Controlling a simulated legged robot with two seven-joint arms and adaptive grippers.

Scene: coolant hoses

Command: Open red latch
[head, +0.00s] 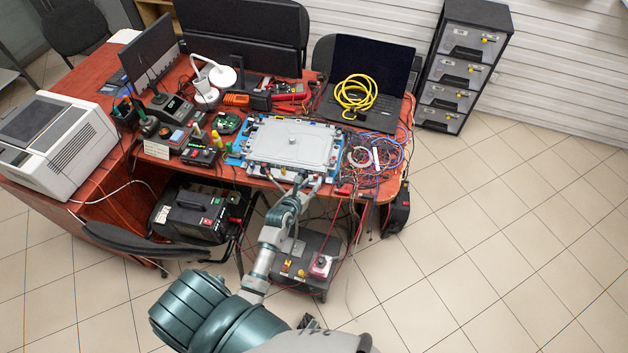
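A light grey, flat-lidded unit (292,143) with a small round knob on top lies on a blue base on the red-brown table. Small fittings line its edges. I cannot clearly make out a red latch on it; the details are too small. My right gripper is not in view.
Tangled wires (372,160) lie right of the unit, and a laptop (372,70) with a coiled yellow hose (355,94) stands behind them. Small devices crowd the left. A grey box (306,262) stands on the floor below my arm. The tiled floor at right is clear.

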